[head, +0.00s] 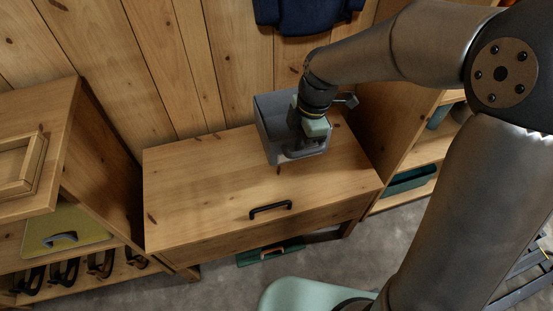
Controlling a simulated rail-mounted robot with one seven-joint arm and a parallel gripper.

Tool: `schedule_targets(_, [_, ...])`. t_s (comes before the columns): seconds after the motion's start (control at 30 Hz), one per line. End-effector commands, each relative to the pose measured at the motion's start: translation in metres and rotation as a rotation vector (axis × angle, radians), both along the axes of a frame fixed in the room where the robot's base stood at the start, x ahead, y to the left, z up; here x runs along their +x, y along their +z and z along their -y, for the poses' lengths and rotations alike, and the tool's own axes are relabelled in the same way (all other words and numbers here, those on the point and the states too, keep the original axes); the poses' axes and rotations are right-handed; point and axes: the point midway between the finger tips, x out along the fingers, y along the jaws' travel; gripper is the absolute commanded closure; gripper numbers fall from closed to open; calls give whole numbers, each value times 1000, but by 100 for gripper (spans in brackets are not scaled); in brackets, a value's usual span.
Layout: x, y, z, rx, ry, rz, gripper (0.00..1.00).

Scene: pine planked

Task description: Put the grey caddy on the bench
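The grey caddy (267,124) is an open box with a handle, at the back right of the pine bench (205,190). It looks upright, with its base at or very near the bench top; I cannot tell whether it touches. My gripper (305,142) points down at the caddy, over its middle and right side. The gripper body and wrist hide part of the caddy. The fingertips are not clear, so I cannot tell whether they are shut on the handle.
The bench has a black drawer pull (270,209) at its front. Its left and front top is clear. A pine shelf unit with a wooden tray (22,165) stands left, and another shelf (408,180) stands right. A dark blue garment (308,14) hangs above.

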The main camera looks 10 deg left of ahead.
Motion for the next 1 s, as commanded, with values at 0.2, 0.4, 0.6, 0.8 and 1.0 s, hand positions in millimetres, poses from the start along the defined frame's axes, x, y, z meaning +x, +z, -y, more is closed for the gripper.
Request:
schedule_targets(0.2, [44, -24, 15, 1, 2, 0, 100])
schedule_targets(0.4, [88, -50, 30, 0, 2, -1, 100])
schedule_targets(0.6, [113, -81, 38, 0, 2, 0, 100])
schedule_targets(0.8, [122, -90, 41, 0, 3, 2, 100])
schedule_targets(1.0, [128, -115, 43, -1, 3, -1, 100])
